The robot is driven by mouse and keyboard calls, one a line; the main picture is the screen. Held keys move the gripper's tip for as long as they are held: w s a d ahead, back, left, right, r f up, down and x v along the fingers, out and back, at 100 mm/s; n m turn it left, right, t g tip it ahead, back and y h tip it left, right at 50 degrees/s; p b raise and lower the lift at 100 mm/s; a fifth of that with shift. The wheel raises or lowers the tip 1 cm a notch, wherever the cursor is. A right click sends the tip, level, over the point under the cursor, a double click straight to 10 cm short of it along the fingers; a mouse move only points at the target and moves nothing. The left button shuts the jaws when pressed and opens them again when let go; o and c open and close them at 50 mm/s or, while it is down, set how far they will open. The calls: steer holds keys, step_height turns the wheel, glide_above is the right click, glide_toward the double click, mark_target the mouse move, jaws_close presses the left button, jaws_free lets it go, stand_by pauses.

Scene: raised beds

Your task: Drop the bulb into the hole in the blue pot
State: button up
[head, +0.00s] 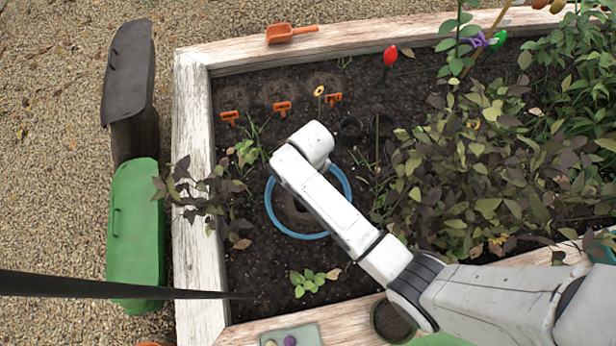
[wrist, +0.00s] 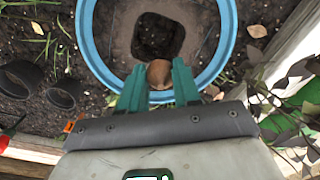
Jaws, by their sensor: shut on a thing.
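The blue pot (head: 271,208) is sunk in the soil of the raised bed, and its blue rim (wrist: 94,62) fills the upper middle of the wrist view. The hole (wrist: 157,36) is a dark, squarish opening in the brown soil inside it. My gripper (wrist: 158,82) is shut on the brown bulb (wrist: 159,73), which shows between its teal fingers. In the wrist view the bulb appears just below the hole, over the near part of the pot; its height cannot be told. In the head view my white arm covers part of the pot and hides the gripper and bulb.
Leafy plants (head: 465,170) crowd the bed's right side. A white wooden edge (head: 193,130) bounds the left. A tray (head: 291,337) sits on the front edge.

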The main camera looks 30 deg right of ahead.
steer(key=shift+w+d+f, duration=0.15)
steer(key=shift+f, duration=0.15)
steer(key=shift+f+b, duration=0.9)
steer(key=shift+b, duration=0.3)
step_height(320, 180, down, 3)
steer(key=b, duration=0.3)
steer(key=shift+f+b, duration=0.15)
steer(key=shift+b, duration=0.2)
steer(key=shift+f+b, duration=0.9)
steer(key=shift+f, duration=1)
steer(key=o, duration=0.9)
steer(key=shift+r, duration=0.15)
